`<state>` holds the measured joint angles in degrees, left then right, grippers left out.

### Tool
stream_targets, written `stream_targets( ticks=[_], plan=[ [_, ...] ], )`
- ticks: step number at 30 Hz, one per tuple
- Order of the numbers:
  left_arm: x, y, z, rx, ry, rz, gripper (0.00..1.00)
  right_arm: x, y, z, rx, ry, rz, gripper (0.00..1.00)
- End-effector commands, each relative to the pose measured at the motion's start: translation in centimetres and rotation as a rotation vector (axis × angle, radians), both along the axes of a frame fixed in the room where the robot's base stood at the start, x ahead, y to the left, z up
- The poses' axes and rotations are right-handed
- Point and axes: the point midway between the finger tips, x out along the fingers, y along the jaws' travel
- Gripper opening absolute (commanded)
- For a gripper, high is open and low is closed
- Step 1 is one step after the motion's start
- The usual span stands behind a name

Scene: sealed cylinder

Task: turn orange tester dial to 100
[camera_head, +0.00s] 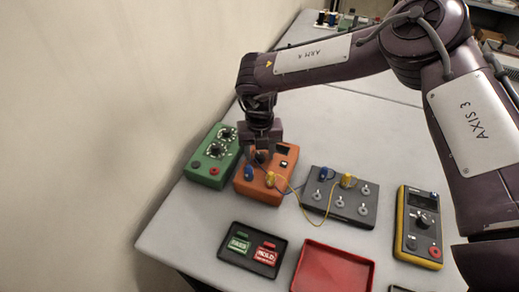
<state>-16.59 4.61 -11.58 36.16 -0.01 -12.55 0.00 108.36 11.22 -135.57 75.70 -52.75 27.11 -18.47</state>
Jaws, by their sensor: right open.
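The orange tester (256,186) lies on the table left of centre, with a blue and a yellow plug at its front and a small dark display at its upper right. My right gripper (262,152) points down over the tester's upper middle. It is open, and its fingers and palm hide most of the dial area. I cannot read the dial's setting or tell whether the fingers touch the dial. My left gripper is not in view.
A green box with two dials (212,158) stands close at left. A dark switch panel (340,199) with wired plugs is at right, then a yellow meter (420,227). A black tray (253,250) and a red tray (333,268) lie in front. A wall borders the left.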

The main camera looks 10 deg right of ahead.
Motion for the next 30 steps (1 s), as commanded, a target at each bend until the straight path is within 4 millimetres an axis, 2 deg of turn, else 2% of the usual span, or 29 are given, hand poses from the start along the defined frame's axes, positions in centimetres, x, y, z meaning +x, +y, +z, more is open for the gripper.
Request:
stream_targets(
  ticks=[5, 10, 15, 23, 30],
  plan=[
    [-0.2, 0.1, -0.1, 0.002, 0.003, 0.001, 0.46, 0.0, 0.0, 0.0, 0.000, 0.000, 0.000, 0.47],
    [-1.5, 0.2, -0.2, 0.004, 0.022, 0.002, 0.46, 0.0, 0.0, 0.0, 0.000, 0.000, 0.000, 0.24],
    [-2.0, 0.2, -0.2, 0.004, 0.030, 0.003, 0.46, 0.0, 0.0, 0.0, 0.000, 0.000, 0.000, 0.02],
    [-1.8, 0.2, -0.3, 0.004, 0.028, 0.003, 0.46, 0.0, 0.0, 0.0, 0.000, 0.001, -0.026, 0.02],
    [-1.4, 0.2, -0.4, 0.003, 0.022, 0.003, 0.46, 0.0, 0.0, -0.1, 0.001, 0.002, -0.142, 0.02]
  ],
)
